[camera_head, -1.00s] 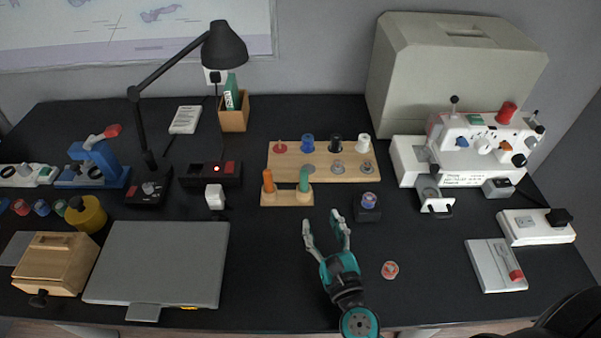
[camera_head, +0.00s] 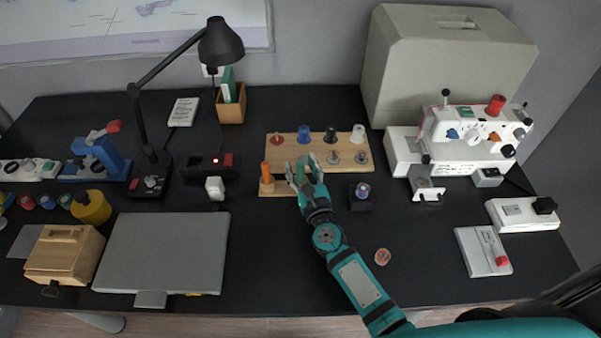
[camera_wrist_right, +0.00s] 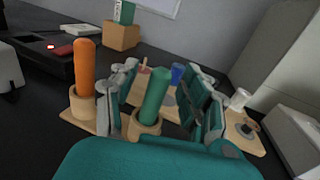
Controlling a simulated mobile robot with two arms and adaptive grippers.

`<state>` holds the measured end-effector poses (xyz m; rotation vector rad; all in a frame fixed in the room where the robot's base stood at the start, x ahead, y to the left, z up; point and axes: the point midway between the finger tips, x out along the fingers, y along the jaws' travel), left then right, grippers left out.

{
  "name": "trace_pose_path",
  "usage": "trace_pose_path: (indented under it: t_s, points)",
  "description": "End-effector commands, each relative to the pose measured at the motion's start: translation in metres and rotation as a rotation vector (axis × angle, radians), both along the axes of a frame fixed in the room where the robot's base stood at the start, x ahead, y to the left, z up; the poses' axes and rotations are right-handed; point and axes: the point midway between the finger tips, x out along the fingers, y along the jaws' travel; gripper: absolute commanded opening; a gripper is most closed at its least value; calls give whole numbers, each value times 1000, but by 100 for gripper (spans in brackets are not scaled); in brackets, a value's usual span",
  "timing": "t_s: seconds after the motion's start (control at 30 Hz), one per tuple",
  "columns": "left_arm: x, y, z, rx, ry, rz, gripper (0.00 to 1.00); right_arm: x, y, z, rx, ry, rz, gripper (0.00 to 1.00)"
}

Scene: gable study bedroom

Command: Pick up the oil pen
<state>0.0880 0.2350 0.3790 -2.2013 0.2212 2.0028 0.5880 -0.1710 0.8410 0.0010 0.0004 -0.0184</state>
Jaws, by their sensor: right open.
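Two pens stand upright in a small wooden holder (camera_head: 280,191). One is orange (camera_head: 265,170) and the other is green (camera_head: 301,173); I cannot tell by a label which is the oil pen. In the right wrist view the orange pen (camera_wrist_right: 84,66) is at left and the green pen (camera_wrist_right: 155,97) is in the middle. My right gripper (camera_head: 302,166) is open, with a finger on each side of the green pen. In the wrist view gaps show between the fingers and the pen. The pen's foot sits in its wooden socket. My left gripper is not in view.
Behind the holder is a wooden board (camera_head: 346,151) with thread spools. A small dark block with a spool (camera_head: 361,192) stands to the right. A sewing machine (camera_head: 465,137) is further right. A black lamp (camera_head: 221,45) and a closed grey laptop (camera_head: 165,252) are at left.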

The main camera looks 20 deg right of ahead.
Motion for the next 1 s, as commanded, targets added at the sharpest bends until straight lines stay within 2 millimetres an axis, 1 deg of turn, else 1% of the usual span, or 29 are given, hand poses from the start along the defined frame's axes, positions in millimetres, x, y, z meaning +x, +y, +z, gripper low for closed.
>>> trace_pose_path:
  t_s: [0.03,0.1,0.3,0.33,0.6,0.7,1.0]
  points:
    - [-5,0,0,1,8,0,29,5,0,0,-1,0,0,47]
    - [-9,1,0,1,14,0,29,8,0,0,0,0,-1,47]
    - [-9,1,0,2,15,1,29,8,0,0,0,0,-1,47]
    - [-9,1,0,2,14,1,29,8,0,0,0,0,-1,46]
    - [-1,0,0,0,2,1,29,8,0,0,-1,0,0,11]
    - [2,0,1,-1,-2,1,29,8,0,0,-1,0,0,0]
    - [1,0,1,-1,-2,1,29,8,0,0,-1,0,0,0]
